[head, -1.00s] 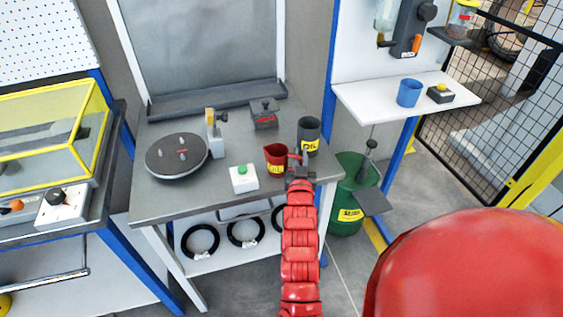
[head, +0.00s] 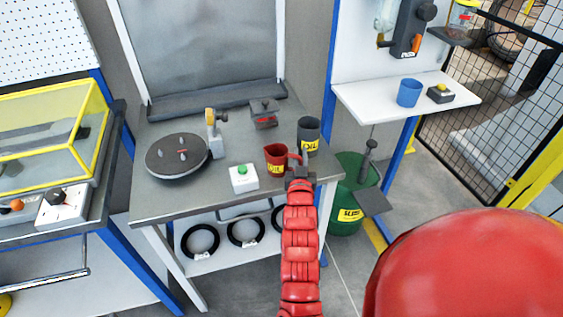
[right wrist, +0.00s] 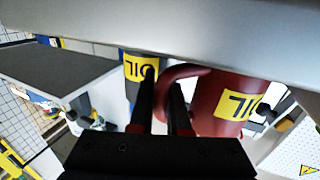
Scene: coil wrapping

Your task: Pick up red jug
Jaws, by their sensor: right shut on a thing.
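The red jug (head: 277,158), with a yellow OIL label, stands upright near the front right of the grey workbench (head: 165,203). Its handle is on its right side. My right gripper (head: 297,167) reaches in from the front and is shut on the handle. In the right wrist view, the jug (right wrist: 215,100) appears upside down, its handle passing at the fingers of my gripper (right wrist: 163,92). I cannot tell any gap between jug and bench. My left gripper is not in view.
A dark grey OIL container (head: 309,135) stands just behind and right of the jug. A white box with a green button (head: 243,179) is to its left, then a round black turntable (head: 177,158). A green bin (head: 347,215) stands right of the bench.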

